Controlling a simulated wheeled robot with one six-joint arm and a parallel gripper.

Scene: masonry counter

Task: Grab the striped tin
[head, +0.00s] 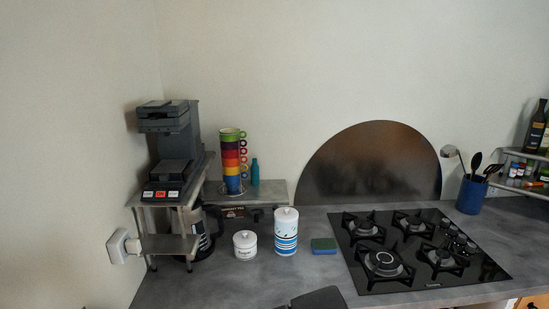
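The striped tin (285,238) is a tall white canister with blue stripes around its lower half and a white knobbed lid. It stands upright on the grey counter, near the middle of the head view. Its front is fully visible. A dark part of my arm shows at the bottom edge, below and to the right of the tin and apart from it. My gripper's fingers are not visible.
A shorter white lidded jar (245,244) stands just left of the tin. A blue and green sponge (323,246) lies to its right, then the black gas hob (410,284). A low shelf (268,193) with stacked cups (233,160) is behind. Counter in front is clear.

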